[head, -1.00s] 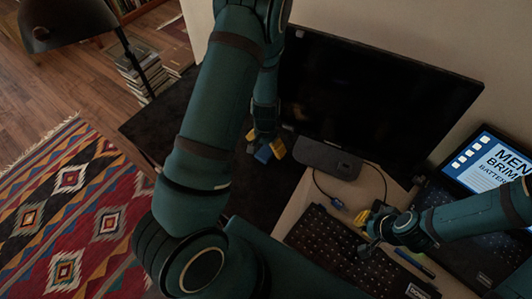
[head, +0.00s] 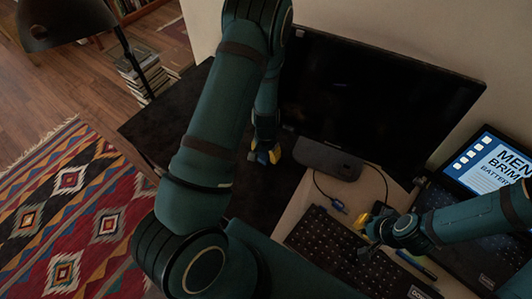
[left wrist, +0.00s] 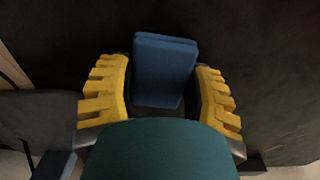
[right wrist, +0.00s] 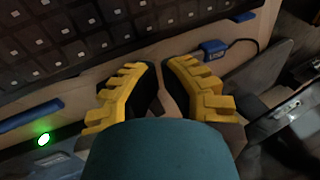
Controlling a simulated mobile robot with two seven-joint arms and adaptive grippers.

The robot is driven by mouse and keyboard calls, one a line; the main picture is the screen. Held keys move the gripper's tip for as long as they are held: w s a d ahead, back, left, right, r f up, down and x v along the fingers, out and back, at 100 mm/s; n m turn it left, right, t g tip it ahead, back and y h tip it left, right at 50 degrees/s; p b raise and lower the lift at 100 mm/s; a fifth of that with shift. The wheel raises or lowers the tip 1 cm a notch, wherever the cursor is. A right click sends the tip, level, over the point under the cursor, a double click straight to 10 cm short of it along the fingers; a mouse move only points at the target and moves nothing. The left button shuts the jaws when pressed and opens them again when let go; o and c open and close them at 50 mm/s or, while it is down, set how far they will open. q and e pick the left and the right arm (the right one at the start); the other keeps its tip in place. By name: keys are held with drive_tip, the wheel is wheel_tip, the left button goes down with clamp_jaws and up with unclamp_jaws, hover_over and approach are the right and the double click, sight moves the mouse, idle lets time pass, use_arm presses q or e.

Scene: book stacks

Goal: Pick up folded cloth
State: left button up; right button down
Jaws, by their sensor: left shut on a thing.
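The blue folded cloth (left wrist: 165,68) is a small block with layered edges in the left wrist view. It sits between the yellow-backed fingers of my left gripper (left wrist: 163,85), which is shut on it. In the head view my left gripper (head: 264,156) is low over the dark desk top, left of the monitor's base, and only a little of the cloth shows between its fingers. My right gripper (right wrist: 160,65) is beside a keyboard with its fingertips close together. I see nothing held in it, and I cannot tell whether it is fully shut.
A large dark monitor (head: 375,100) stands behind the left gripper, with a grey block (head: 328,158) at its foot. A keyboard (head: 330,245), a blue-ended cable (head: 339,206) and a laptop (head: 490,165) are on the right. A lamp (head: 60,20) overhangs the left side. The dark desk (head: 175,125) has free room.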

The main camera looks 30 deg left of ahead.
use_arm(q)
drive_tip(key=shift+r, duration=0.1)
